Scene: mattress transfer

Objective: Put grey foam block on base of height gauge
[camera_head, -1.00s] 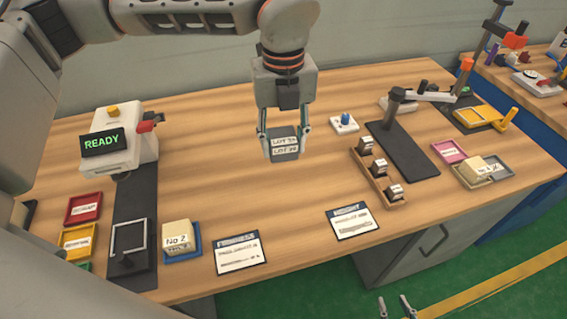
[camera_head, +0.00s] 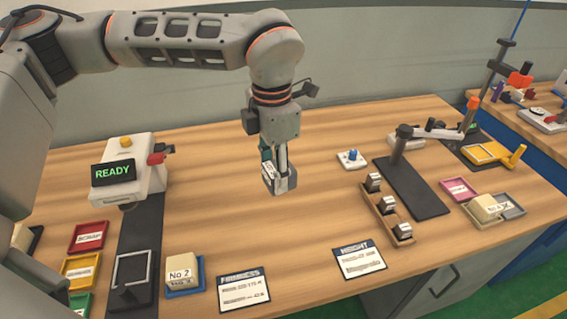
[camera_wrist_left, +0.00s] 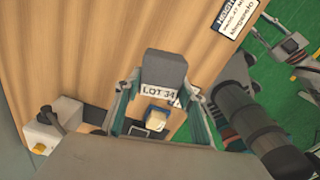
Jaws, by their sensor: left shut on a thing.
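My left gripper (camera_head: 281,172) is shut on the grey foam block (camera_head: 272,180) and holds it above the middle of the table. In the left wrist view the block (camera_wrist_left: 165,68) sits between the fingers, with a white "LOT 34" label facing the camera. The height gauge has a flat dark base (camera_head: 418,190), an upright post (camera_head: 400,147) and a side arm. It stands to the right of the block, clear of it. The base looks bare. My right gripper (camera_wrist_left: 267,29) shows small at the right of the left wrist view, apparently open and empty.
A wooden tray (camera_head: 377,212) with several small weights lies between block and gauge base. A white device with a blue knob (camera_head: 351,158) stands behind. Pink (camera_head: 459,189) and tan trays lie right of the base. The table below the block is clear.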

